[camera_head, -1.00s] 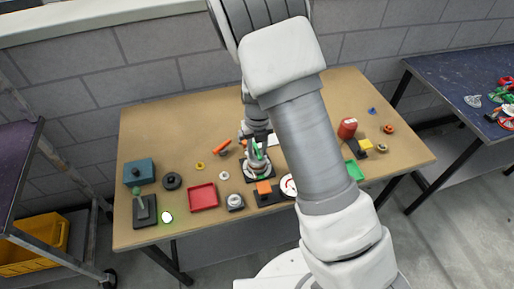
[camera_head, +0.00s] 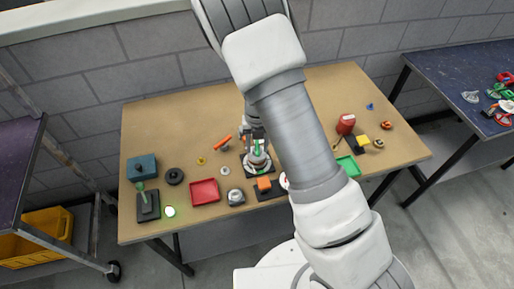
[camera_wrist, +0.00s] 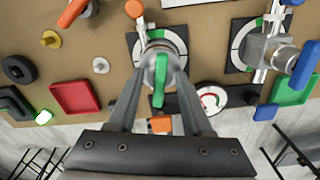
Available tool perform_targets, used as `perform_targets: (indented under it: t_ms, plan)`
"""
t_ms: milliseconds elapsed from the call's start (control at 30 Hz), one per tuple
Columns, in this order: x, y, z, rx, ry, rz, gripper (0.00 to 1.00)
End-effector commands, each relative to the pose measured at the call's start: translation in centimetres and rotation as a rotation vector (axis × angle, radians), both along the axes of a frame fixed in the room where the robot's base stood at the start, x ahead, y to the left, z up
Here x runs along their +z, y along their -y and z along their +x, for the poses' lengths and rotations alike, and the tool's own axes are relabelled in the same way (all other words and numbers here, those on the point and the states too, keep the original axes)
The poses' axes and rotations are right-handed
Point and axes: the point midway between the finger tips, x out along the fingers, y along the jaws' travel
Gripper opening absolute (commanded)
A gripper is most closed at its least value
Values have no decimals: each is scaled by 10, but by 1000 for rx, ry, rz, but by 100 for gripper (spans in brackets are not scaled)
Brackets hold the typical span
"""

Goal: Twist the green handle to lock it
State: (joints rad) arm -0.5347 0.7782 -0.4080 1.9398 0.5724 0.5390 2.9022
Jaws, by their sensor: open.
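The green handle (camera_wrist: 160,80) sits on a round grey metal hub in the wrist view, its length running up and down in the picture. Under it is a black plate (camera_wrist: 133,50) carrying a white dial ring with a green arc. In the head view the green handle (camera_head: 257,147) is small and partly hidden by my arm. My gripper (camera_wrist: 160,76) is open, with one finger on each side of the hub and handle. I cannot tell whether the fingers touch it.
A second dial plate with a blue handle (camera_wrist: 304,66) stands to the right. An orange block (camera_wrist: 160,124) and a round gauge (camera_wrist: 210,98) are near the gripper. A red tray (camera_head: 205,191) and a lit green lamp (camera_head: 169,211) lie left. The table's back left is clear.

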Motion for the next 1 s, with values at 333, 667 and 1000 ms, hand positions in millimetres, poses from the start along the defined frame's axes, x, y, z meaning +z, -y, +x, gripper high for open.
perform_targets:
  t_ms: [333, 667, 1000]
  plan:
    - [30, 0, 0, 1, -1, 0, 50]
    - [56, 0, 0, 1, 0, -1, 50]
    - [75, 0, 0, 0, -1, 0, 50]
